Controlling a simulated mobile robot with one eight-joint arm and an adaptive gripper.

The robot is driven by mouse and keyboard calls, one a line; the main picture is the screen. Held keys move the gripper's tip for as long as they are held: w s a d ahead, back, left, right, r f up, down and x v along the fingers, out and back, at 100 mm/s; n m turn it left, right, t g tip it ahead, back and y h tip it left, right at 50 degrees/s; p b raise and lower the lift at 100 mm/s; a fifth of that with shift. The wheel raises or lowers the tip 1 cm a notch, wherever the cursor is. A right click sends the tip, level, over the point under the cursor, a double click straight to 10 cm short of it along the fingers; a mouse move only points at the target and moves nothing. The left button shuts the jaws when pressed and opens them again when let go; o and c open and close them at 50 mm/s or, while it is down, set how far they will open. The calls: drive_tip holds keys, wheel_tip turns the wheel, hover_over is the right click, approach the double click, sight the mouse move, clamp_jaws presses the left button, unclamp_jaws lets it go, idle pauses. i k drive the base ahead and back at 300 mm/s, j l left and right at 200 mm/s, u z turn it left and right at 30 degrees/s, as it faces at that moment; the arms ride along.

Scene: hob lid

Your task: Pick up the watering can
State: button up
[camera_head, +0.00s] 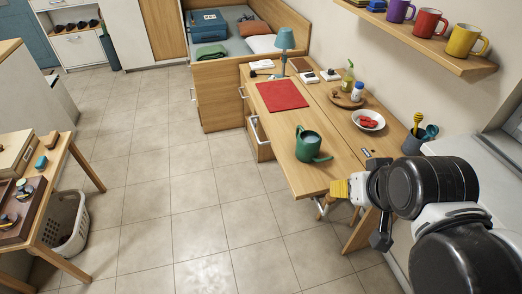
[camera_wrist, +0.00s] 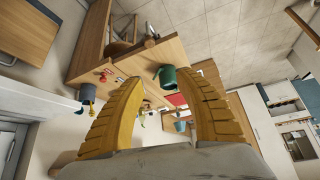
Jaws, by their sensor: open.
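The green watering can (camera_head: 309,144) stands upright near the front end of the wooden desk (camera_head: 319,175), its spout toward the lower right. It also shows in the wrist view (camera_wrist: 166,77), between my two yellow fingers and some way beyond them. My gripper (camera_head: 340,189) is at the desk's near right end, to the lower right of the can and apart from it. In the wrist view my gripper (camera_wrist: 168,100) has its fingers wide apart with nothing between them.
A red mat (camera_head: 281,95) lies behind the can. A white bowl (camera_head: 368,120) with red pieces, a round tray (camera_head: 346,99) with bottles and a utensil cup (camera_head: 414,141) stand along the wall side. A shelf (camera_head: 430,42) with mugs hangs above. The floor left of the desk is clear.

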sight(308, 142)
drive_tip(key=i+l+u, duration=0.2)
drive_tip(key=u, duration=0.15)
drive_tip(key=i+l+u, duration=0.5)
drive_tip(key=l+u, duration=0.15)
